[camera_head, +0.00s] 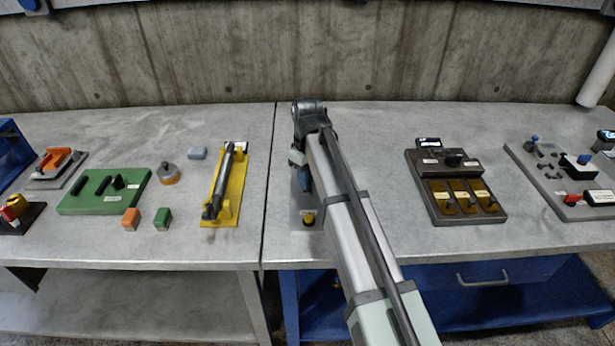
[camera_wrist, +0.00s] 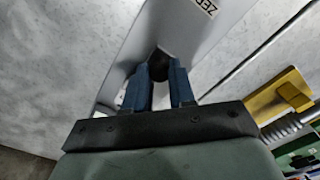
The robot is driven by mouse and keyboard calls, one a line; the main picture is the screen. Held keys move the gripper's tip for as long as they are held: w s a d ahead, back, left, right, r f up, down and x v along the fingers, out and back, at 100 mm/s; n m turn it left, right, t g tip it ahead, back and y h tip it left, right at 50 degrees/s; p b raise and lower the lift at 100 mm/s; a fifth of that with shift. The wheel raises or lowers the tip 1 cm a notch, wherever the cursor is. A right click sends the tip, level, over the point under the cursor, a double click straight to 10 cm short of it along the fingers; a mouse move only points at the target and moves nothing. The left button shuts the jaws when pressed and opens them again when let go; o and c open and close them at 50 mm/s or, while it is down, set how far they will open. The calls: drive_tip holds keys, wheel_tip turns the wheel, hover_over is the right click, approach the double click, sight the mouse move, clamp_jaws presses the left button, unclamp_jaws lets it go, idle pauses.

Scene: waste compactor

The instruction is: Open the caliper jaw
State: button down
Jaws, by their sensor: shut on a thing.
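The caliper cannot be made out clearly, as my arm covers most of the spot where my gripper works. A grey plate (camera_head: 299,228) lies there on the bench with a yellow knob (camera_head: 308,218) at its near end. In the wrist view a light grey plate (camera_wrist: 172,30) bears a partly readable label. My gripper (camera_wrist: 160,80) has its two blue fingers on either side of a small dark knob (camera_wrist: 158,64) and is shut on it. In the head view my gripper (camera_head: 303,182) points down over the plate, its fingertips mostly hidden.
Left of the gripper is a yellow holder (camera_head: 221,210) with a dark rod, then a green board (camera_head: 80,205) and small blocks. To the right stands a dark tray (camera_head: 440,214) with yellow compartments, and a grey board (camera_head: 553,196) beyond. Bare bench separates the plate and tray.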

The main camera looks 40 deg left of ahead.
drive_tip(key=shift+s+d, duration=0.6)
drive_tip(key=shift+d, duration=0.05)
drive_tip(key=shift+a, duration=0.1)
drive_tip(key=c, duration=0.9)
unclamp_jaws()
drive_tip(key=shift+c, duration=0.2)
wheel_tip(320, 180, up, 14)
drive_tip(key=shift+f, duration=0.1)
